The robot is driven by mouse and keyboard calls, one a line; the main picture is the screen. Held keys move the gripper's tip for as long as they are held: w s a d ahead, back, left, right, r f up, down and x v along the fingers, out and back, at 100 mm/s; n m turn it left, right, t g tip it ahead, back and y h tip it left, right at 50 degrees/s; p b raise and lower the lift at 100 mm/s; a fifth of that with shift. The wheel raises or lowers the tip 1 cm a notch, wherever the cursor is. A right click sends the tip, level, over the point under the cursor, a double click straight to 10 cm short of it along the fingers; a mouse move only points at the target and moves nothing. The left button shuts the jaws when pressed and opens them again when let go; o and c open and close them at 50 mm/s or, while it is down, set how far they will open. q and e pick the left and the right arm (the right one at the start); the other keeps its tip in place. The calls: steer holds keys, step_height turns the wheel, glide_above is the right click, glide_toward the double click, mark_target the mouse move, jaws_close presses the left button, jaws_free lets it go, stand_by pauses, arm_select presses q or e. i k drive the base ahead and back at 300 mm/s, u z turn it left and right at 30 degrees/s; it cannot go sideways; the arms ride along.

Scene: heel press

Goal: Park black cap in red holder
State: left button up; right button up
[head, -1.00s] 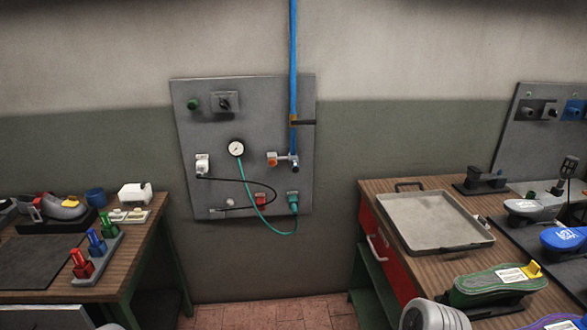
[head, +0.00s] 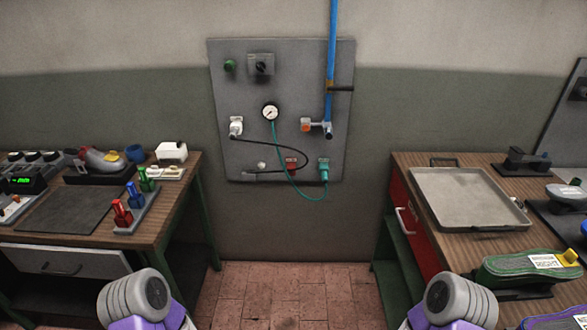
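On the grey wall panel (head: 225,100) a small red part (head: 291,163), which looks like the red holder, sits low, left of a green fitting (head: 323,170). A thin black cord loops from a white fitting (head: 236,127) at the panel's left and runs back to a small dark end (head: 250,176) low on the panel. I cannot tell for certain whether that end is the black cap. The red part's inside is too small to make out. Grey and purple parts of my two arms show at the bottom edge; neither gripper is in view.
A left bench (head: 178,215) holds red, blue and green bottles in a stand (head: 150,212). A right bench (head: 470,262) holds a metal tray (head: 470,225) and a green shoe sole (head: 520,270). The tiled floor (head: 290,290) between them is clear.

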mark_target(328, 133)
steer(key=z, duration=0.55)
steer(key=i, duration=1.5)
steer(key=u, duration=1.1)
